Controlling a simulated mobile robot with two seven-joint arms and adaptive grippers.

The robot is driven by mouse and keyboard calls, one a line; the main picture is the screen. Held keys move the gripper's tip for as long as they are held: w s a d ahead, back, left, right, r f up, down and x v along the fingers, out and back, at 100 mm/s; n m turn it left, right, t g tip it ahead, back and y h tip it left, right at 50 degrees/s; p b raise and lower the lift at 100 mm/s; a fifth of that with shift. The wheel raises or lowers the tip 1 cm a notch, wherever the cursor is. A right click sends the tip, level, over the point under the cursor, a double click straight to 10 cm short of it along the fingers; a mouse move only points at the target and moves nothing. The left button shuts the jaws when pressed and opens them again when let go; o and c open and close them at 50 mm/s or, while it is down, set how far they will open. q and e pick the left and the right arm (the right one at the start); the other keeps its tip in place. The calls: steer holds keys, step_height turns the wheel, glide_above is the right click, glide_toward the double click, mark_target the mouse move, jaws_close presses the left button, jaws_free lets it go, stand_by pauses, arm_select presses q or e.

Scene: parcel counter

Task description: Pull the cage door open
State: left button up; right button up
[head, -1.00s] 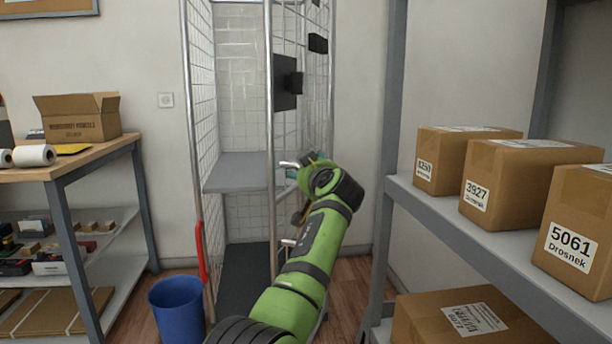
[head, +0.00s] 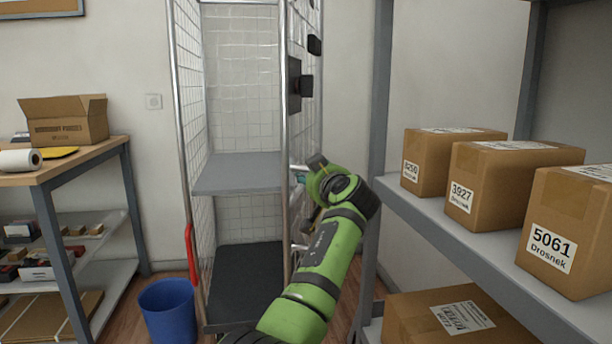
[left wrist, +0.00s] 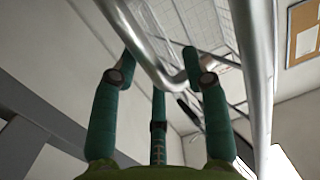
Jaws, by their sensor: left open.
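The tall wire cage (head: 181,150) stands ahead with its front open, showing a grey shelf and a dark floor. Its mesh door (head: 313,115) stands swung outward on the right, seen nearly edge-on, with black lock boxes on it. My left gripper (head: 299,178) is at the door's free edge, mostly hidden behind my own wrist. In the left wrist view my left gripper (left wrist: 158,65) has its teal fingers apart, with the bent metal door handle (left wrist: 150,62) passing between them. I cannot tell whether the fingers touch the handle. My right gripper is out of view.
A shelf rack (head: 455,240) with numbered parcels stands close on the right of my arm. A blue bin (head: 168,312) is at the cage's lower left. A workbench (head: 90,157) with an open carton (head: 65,122) stands at the left.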

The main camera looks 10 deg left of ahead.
arm_select(q)
steer(key=d, duration=0.1)
steer(key=s+d+p, duration=0.1)
steer(key=d, duration=0.1)
steer(key=shift+s+d+r, duration=0.25)
steer(key=shift+s+d, duration=0.05)
steer(key=shift+s, duration=0.1)
stand_by(0.5)
steer(key=shift+f, duration=0.1)
